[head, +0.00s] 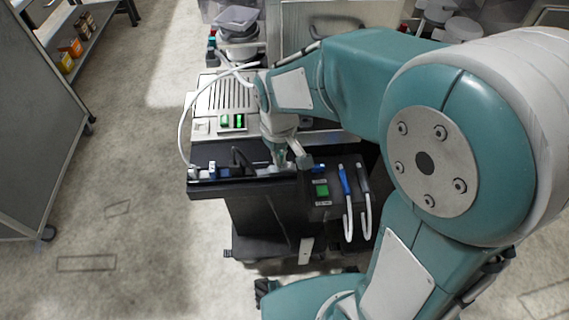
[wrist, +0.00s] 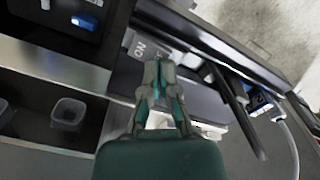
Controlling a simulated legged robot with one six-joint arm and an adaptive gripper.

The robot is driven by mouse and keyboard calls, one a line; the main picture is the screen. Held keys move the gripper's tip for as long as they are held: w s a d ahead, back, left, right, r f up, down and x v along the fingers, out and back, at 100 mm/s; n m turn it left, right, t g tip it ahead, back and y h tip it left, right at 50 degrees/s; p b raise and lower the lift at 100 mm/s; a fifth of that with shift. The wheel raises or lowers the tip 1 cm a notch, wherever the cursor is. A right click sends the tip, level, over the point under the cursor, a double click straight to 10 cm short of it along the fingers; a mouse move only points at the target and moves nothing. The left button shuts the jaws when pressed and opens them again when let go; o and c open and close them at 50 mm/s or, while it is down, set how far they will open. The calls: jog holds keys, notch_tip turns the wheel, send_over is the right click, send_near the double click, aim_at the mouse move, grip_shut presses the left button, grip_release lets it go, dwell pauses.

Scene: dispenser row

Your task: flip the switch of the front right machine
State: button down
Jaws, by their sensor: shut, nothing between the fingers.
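My gripper (head: 281,162) points down at the top of a black machine (head: 266,208) in the head view, with its fingers together and empty. In the wrist view my gripper (wrist: 158,70) has its fingertips over or beside a pale grey panel marked "ON" (wrist: 138,48), which looks like the switch. The fingers hide part of it, and I cannot tell whether they touch it or which way it is set. In the head view, the arm and fingers hide most of the spot.
A green button (head: 321,190) and hanging blue and grey handles with white hoses (head: 348,215) are on the machine's right side. A lit green switch (head: 239,121) sits on the pale machine behind. A black lever (wrist: 232,110) stands close to the fingers.

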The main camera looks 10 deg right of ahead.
jog(key=shift+f, duration=0.5)
jog(key=shift+r, duration=3.55)
jog(key=shift+s+d+r, duration=0.15)
jog(key=shift+d+r, duration=0.1)
jog(key=s+d+r+m+t, duration=0.5)
jog(key=s+d+r, duration=0.2)
jog(key=s+d, duration=0.3)
jog(key=shift+s+d+m+t, duration=0.15)
jog(key=shift+s+m+t, duration=0.15)
jog(key=shift+s, duration=0.9)
